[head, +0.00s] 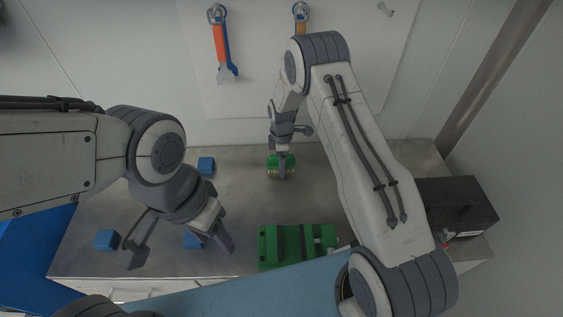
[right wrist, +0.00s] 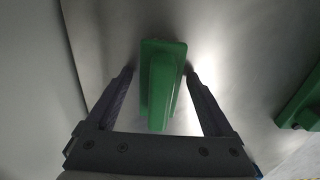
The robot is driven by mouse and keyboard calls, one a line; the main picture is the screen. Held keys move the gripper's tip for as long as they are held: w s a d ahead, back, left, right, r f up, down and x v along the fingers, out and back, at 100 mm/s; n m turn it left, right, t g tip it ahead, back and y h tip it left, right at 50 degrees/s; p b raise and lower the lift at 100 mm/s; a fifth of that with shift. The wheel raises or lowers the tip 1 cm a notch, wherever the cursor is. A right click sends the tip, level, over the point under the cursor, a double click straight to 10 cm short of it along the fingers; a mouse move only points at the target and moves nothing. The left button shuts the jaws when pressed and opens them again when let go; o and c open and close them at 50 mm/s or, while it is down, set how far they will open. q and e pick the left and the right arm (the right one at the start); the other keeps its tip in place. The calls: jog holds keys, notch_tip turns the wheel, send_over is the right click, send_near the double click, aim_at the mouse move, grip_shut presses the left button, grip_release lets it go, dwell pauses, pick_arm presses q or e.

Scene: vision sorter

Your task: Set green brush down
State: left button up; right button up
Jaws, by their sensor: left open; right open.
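The green brush (head: 273,163) stands on the metal table, toward its back edge. In the right wrist view the green brush (right wrist: 160,85) lies between the two fingers of my right gripper (right wrist: 162,85), with gaps on both sides. My right gripper (head: 283,165) is open around it and partly hides it in the head view. My left gripper (head: 217,238) is open and empty over the left front of the table, near a blue block.
Blue blocks (head: 206,165) (head: 106,239) (head: 193,240) sit on the left of the metal table (head: 235,190). A green fixture (head: 290,245) is at the front middle. A black box (head: 455,205) stands at the right. Tools, including an orange-and-blue one (head: 220,45), hang on the back wall.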

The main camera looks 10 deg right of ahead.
jog(key=shift+r, duration=0.1)
jog(key=shift+r, duration=0.2)
notch_tip(320, 180, up, 11)
jog(key=b, duration=0.4)
jog(key=shift+r, duration=0.15)
jog(key=s+a+r+m, duration=0.2)
jog(key=s+a+r, duration=0.3)
jog(key=s, duration=0.2)
jog(key=s+a+r+m, duration=0.2)
jog(key=s+a+r, duration=0.35)
jog(key=s, duration=0.25)
jog(key=s+r+m+y, duration=0.1)
jog(key=s+m, duration=0.3)
jog(key=s, duration=1.5)
jog(key=shift+s+a+r+m, duration=0.15)
jog(key=shift+s+m, duration=0.15)
